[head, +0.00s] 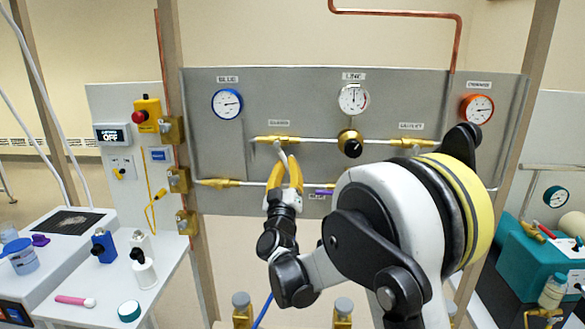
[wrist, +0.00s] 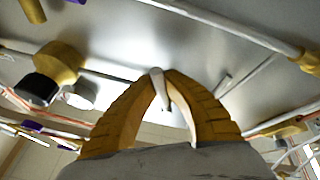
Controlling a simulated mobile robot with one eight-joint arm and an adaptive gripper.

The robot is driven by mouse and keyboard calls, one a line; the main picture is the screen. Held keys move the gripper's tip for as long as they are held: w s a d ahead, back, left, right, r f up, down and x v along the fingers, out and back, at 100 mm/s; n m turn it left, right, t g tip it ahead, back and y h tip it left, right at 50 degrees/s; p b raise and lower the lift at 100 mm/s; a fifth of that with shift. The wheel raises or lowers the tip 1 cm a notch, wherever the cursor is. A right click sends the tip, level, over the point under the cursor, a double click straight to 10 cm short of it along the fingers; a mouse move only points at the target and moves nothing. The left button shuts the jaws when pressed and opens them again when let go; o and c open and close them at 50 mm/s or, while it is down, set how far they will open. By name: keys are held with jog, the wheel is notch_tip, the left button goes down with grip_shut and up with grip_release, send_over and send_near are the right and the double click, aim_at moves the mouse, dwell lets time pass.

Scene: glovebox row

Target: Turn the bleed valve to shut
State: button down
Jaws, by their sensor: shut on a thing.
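My gripper (head: 284,166) has yellow fingers and is shut on a pale valve lever (wrist: 157,78) at the left of the grey panel. The lever slants down from a brass valve body (head: 272,139) on the upper pipe, and its lower part is between my fingertips. The label above this valve is too small to read surely, so I cannot confirm from it that this is the bleed valve. In the wrist view, my fingers (wrist: 163,95) close around the lever from both sides. A purple handle (head: 323,192) shows on the lower pipe, partly hidden by my arm.
A brass regulator with a black knob (head: 352,146) is right of my gripper; it also shows in the wrist view (wrist: 38,88). Another brass valve (head: 412,142) is further right. Blue (head: 227,103), white (head: 353,98) and orange (head: 477,108) gauges are above. A bench with bottles stands left.

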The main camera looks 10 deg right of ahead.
jog(key=shift+w+a+f+m+g+h, duration=0.15)
jog(key=shift+a+m+g+h, duration=0.4)
jog(key=shift+m, duration=0.7)
jog(key=shift+w+a+m+g+h, duration=0.15)
jog(key=shift+a+m+h, duration=0.15)
jog(key=shift+m+h, duration=0.7)
jog(key=shift+w+a+f+m+g+h, duration=0.15)
jog(key=shift+a+m+g+h, duration=0.25)
jog(key=shift+m, duration=1.15)
jog(key=c, duration=1.4)
grip_release()
jog(key=shift+a, duration=0.15)
jog(key=shift+c, duration=0.2)
jog(key=shift+s, duration=0.1)
jog(key=v, duration=1.1)
jog(key=shift+s+a, duration=0.2)
jog(key=shift+s, duration=0.15)
jog(key=shift+f, duration=0.15)
